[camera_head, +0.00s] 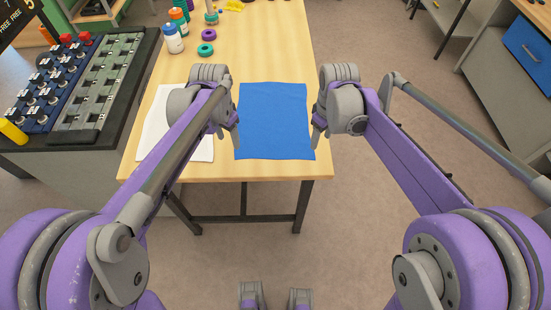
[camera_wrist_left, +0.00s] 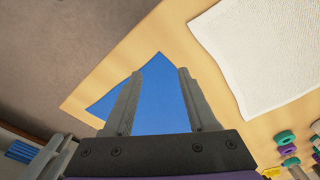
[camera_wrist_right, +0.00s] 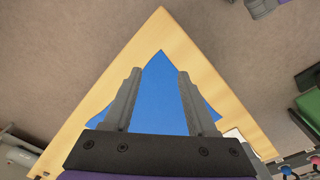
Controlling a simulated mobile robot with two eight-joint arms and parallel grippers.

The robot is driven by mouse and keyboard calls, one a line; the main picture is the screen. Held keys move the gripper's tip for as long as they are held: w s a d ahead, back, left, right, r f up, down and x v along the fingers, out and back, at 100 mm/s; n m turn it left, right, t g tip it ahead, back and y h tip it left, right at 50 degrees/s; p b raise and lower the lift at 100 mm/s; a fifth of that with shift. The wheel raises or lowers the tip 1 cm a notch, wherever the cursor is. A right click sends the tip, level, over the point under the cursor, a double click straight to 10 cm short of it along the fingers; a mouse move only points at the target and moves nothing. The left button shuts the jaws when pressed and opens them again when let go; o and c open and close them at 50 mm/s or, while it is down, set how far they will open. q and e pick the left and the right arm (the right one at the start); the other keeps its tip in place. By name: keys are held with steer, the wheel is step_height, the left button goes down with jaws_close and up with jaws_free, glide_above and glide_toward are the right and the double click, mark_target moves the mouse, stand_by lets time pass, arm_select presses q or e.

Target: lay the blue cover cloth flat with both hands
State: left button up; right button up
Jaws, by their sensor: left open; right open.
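The blue cover cloth (camera_head: 275,120) lies spread on the wooden table near its front right corner. It looks flat, with slightly uneven edges, and no fold is visible. My left gripper (camera_head: 234,137) is at the cloth's left edge, open and empty. My right gripper (camera_head: 317,137) is at its right edge, open and empty. In the left wrist view the cloth (camera_wrist_left: 160,100) shows between and beyond the spread fingers (camera_wrist_left: 160,72). In the right wrist view the cloth (camera_wrist_right: 158,95) shows likewise between the fingers (camera_wrist_right: 160,72). I cannot tell whether the fingers touch it.
A white cloth or mat (camera_head: 190,146) lies left of the blue cloth, partly behind my left arm. Bottles (camera_head: 172,38) and coloured rings (camera_head: 206,50) stand farther back. A panel with knobs (camera_head: 90,85) is at left. The table's front edge (camera_head: 250,179) is close.

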mark_target(238, 153)
arm_select(q)
steer(key=shift+m+g, duration=0.4)
steer(key=shift+m, duration=0.2)
steer(key=w+f, duration=0.1)
steer(key=f, duration=0.2)
steer(key=w+f, duration=0.1)
steer(key=f, duration=0.2)
steer(key=w+d+f, duration=0.1)
steer(key=f, duration=0.2)
steer(key=shift+w+d+f, duration=0.1)
steer(key=shift+w+f, duration=0.05)
steer(key=shift+w, duration=0.15)
arm_select(e)
steer(key=shift+n+g, duration=0.4)
steer(key=shift+n, duration=0.3)
steer(key=w+f, duration=0.1)
steer(key=f, duration=0.2)
steer(key=w+f, duration=0.1)
steer(key=f, duration=0.2)
steer(key=w+a+f, duration=0.1)
steer(key=f, duration=0.2)
steer(key=shift+w+a+f, duration=0.1)
steer(key=shift+w+f, duration=0.05)
steer(key=shift+f, duration=0.05)
arm_select(q)
steer(key=shift+f, duration=0.3)
arm_select(e)
steer(key=shift+f, duration=0.3)
